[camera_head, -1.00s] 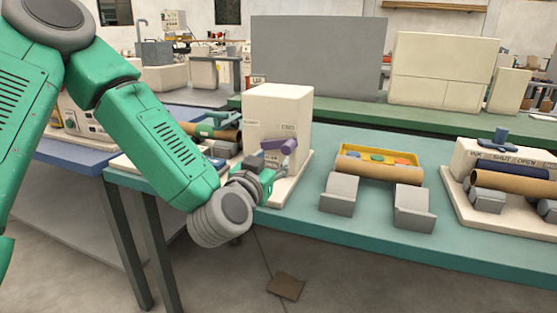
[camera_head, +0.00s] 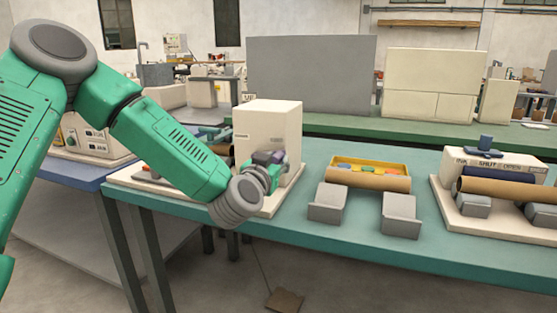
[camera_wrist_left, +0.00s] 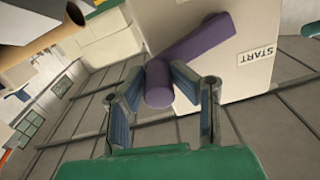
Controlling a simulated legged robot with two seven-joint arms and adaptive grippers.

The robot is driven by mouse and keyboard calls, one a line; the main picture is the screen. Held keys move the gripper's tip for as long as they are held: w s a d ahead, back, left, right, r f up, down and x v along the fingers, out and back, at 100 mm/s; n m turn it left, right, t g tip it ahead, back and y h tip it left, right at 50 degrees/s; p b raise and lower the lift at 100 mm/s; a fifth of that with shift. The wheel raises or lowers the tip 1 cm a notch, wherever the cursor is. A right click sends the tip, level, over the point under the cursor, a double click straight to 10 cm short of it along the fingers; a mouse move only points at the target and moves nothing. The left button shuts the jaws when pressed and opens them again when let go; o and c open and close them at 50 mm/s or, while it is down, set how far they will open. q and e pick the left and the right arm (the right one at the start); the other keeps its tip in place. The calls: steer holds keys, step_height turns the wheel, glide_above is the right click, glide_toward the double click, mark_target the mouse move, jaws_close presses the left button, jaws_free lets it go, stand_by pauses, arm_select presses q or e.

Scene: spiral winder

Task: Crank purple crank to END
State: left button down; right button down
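The purple crank (camera_head: 278,157) is on the front of a cream box-shaped machine (camera_head: 268,125) on the teal table. In the left wrist view the crank arm (camera_wrist_left: 205,37) slopes down-left from the machine face to a round handle (camera_wrist_left: 159,88). My left gripper (camera_head: 268,160) is at the crank. In the wrist view its two fingers (camera_wrist_left: 159,78) lean inward on both sides of the handle and appear to touch it. No END label can be read. My right gripper is out of view.
A yellow tray (camera_head: 340,163) with coloured pieces, a cardboard tube (camera_head: 368,180) and grey blocks (camera_head: 327,204) stand right of the machine. Another unit (camera_head: 500,165) with a tube is at far right. The teal table's front edge (camera_head: 330,238) is clear.

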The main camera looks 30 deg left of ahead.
arm_select(q)
steer(key=shift+w+a+r+h, duration=0.15)
steer(key=shift+r+h, duration=0.15)
steer(key=shift+d+r+n+p, duration=0.25)
steer(key=shift+r+n+p, duration=0.25)
steer(key=shift+p, duration=0.1)
steer(key=shift+f, duration=0.1)
steer(key=shift+a, duration=0.15)
steer(key=c, duration=1.7)
jaws_free()
steer(key=o, duration=0.3)
steer(key=shift+w+f, duration=0.3)
steer(key=shift+o, duration=0.2)
steer(key=shift+s, duration=0.1)
steer(key=v, duration=0.7)
steer(key=shift+s, duration=0.2)
